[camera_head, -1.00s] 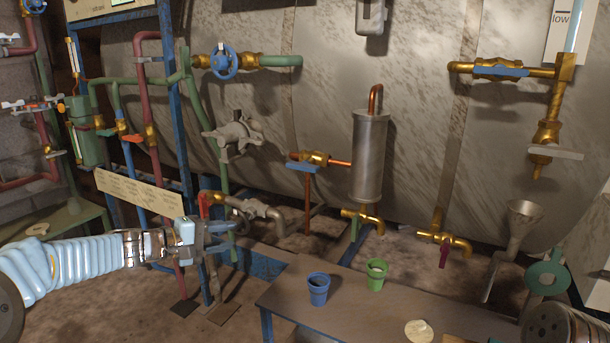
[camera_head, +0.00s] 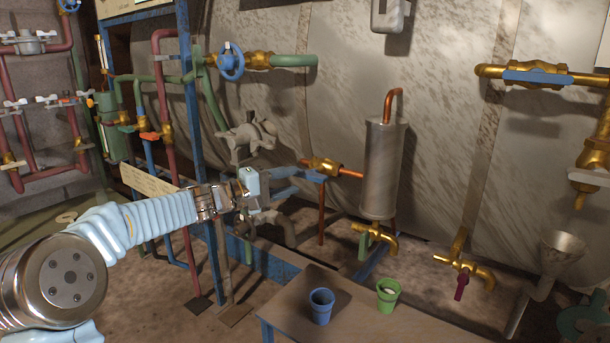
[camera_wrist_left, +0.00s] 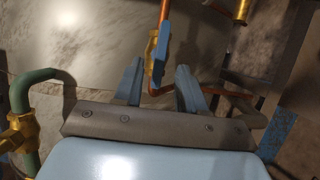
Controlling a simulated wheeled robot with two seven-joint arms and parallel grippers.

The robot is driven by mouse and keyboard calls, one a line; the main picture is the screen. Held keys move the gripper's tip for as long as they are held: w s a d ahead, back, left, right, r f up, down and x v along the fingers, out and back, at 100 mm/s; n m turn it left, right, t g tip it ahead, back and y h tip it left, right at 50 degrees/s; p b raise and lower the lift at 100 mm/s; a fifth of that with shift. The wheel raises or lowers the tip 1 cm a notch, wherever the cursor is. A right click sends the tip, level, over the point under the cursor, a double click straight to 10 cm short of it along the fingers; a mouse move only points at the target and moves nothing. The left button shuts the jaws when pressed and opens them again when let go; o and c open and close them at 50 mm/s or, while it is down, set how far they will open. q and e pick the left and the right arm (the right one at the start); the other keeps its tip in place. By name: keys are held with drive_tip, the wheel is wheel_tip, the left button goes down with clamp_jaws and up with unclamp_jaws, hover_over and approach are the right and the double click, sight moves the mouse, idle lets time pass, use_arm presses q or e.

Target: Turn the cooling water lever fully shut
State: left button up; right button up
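The cooling water lever is most likely the blue handle (camera_head: 314,176) on the brass valve (camera_head: 322,164) in the copper line left of the grey cylinder. In the left wrist view this blue handle (camera_wrist_left: 160,62) runs lengthwise between or just beyond the fingertips. My left gripper (camera_head: 291,182) reaches in from the left, its fingers beside the handle and partly overlapping it in the head view. The left wrist view shows the gripper (camera_wrist_left: 159,68) open, fingers apart on either side of the handle. Contact cannot be told. My right gripper is not in view.
The grey cylinder (camera_head: 384,170) stands right of the valve. A brass tap (camera_head: 376,236) is below it. A blue cup (camera_head: 321,306) and a green cup (camera_head: 388,294) stand on the low table (camera_head: 345,320). A blue post (camera_head: 200,150) rises behind my left arm.

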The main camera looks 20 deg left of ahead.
sight(305, 178)
use_arm(q)
drive_tip(key=shift+p+x, duration=0.3)
drive_tip(key=shift+x, duration=2.05)
drive_tip(key=shift+c, duration=0.5)
clamp_jaws()
